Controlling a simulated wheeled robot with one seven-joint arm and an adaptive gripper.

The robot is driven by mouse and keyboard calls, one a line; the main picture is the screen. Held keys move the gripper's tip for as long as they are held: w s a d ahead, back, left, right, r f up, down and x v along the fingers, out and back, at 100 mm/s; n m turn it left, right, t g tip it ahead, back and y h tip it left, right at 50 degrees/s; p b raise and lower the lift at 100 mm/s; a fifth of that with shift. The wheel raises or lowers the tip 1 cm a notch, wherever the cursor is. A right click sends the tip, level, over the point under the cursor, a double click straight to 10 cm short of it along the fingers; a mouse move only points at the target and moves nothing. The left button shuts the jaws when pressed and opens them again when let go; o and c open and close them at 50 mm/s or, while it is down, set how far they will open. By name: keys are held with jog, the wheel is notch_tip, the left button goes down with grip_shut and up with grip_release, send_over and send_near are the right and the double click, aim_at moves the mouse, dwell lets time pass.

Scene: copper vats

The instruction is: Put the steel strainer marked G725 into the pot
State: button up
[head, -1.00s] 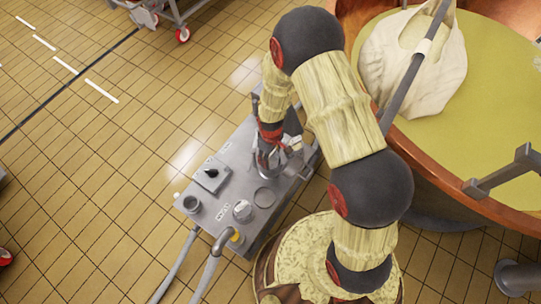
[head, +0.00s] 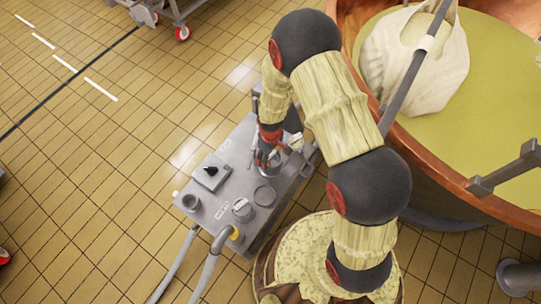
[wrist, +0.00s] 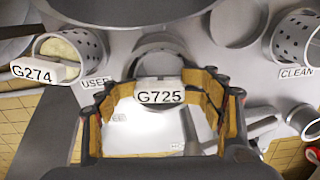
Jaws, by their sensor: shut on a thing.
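The steel strainer marked G725 (wrist: 160,95) shows its white tag between my fingers in the wrist view. My gripper (head: 268,157) is shut on it, low over the grey bench top in the head view. The gripper's yellow-padded fingers stand on both sides of the tag in the wrist view (wrist: 160,118). Much of the strainer's body is hidden by the fingers and tag. A round ring-shaped opening (head: 265,194) lies in the bench top just below my gripper in the head view; I cannot tell whether it is the pot.
A perforated strainer marked G274 (wrist: 72,50) with pale contents is near a USED label. Another perforated strainer (wrist: 296,38) is near a CLEAN label. A large copper vat (head: 470,200) is at right.

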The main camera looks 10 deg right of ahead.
jog(key=shift+s+d+f+b, duration=0.15)
jog(key=shift+s+f+b, duration=0.3)
jog(key=shift+f, duration=0.35)
jog(key=shift+o, duration=0.9)
jog(key=shift+f, duration=0.25)
jog(key=shift+o, duration=0.3)
jog(key=o, duration=1.5)
jog(key=shift+o, duration=0.8)
jog(key=o, duration=0.7)
jog(key=shift+w+r, duration=0.2)
jog(key=shift+w, duration=0.1)
jog(key=shift+r, duration=0.1)
notch_tip(320, 180, up, 12)
jog(key=shift+f, duration=0.1)
